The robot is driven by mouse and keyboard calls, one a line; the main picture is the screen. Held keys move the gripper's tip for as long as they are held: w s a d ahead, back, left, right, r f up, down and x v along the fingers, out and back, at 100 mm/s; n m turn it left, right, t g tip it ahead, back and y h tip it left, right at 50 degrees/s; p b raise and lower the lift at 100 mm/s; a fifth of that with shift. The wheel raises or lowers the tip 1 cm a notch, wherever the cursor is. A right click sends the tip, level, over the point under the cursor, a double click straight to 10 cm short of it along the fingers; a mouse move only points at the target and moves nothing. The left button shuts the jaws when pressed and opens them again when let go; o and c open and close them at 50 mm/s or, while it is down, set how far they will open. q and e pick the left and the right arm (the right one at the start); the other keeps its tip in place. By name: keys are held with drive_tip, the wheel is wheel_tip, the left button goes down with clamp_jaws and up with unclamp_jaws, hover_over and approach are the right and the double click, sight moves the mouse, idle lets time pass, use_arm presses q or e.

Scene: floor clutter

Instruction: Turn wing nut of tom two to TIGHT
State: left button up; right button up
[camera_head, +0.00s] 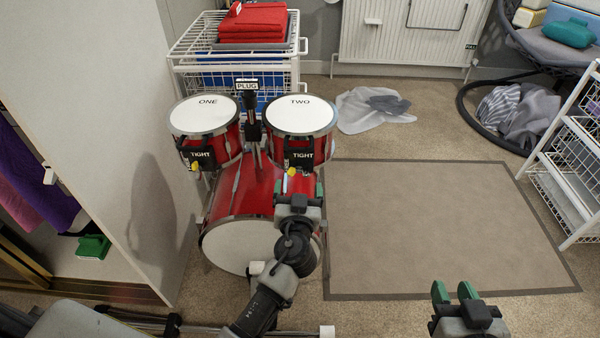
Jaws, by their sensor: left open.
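Tom two (301,116) is the red drum with a white head marked TWO, mounted above the right side of the red bass drum (245,190). A black plate marked TIGHT (299,155) is on its front. Its small yellow wing nut (292,171) shows at the plate's lower left. My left gripper (302,185) is open, just below and in front of the wing nut. Whether its fingers touch the nut cannot be told. My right gripper (454,291) has green fingertips that stand apart, empty, at the lower right over the carpet.
Tom one (204,116) stands at the left with its own TIGHT plate and yellow wing nut (194,166). A PLUG label (247,86) is between the toms. A mat (440,225) lies clear at the right. A white rack (568,165) stands beyond it.

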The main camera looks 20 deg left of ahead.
sight(298, 176)
use_arm(q)
drive_tip(key=x, duration=0.5)
drive_tip(key=shift+w+a, duration=0.1)
drive_tip(key=shift+w, duration=0.25)
drive_tip(key=c, duration=0.9)
drive_tip(key=shift+f, duration=0.1)
